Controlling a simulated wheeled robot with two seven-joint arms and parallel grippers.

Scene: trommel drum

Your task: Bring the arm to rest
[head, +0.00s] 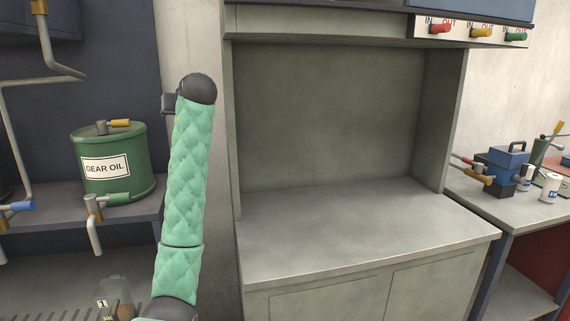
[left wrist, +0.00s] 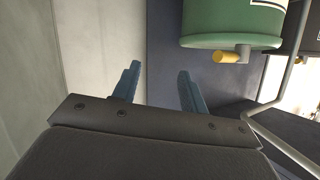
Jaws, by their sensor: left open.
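My left arm, in a green quilted sleeve, rises from the bottom of the head view to a dark rounded joint. The left gripper's fingers cannot be made out in the head view. In the left wrist view my left gripper (left wrist: 158,73) shows two blue fingers spread apart with nothing between them. A pale wall and a dark panel lie beyond the fingers. My right gripper is in neither view.
A green gear oil drum (head: 118,165) with taps stands on a shelf left of my arm; it also shows in the left wrist view (left wrist: 230,25). The grey counter (head: 350,230) is bare.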

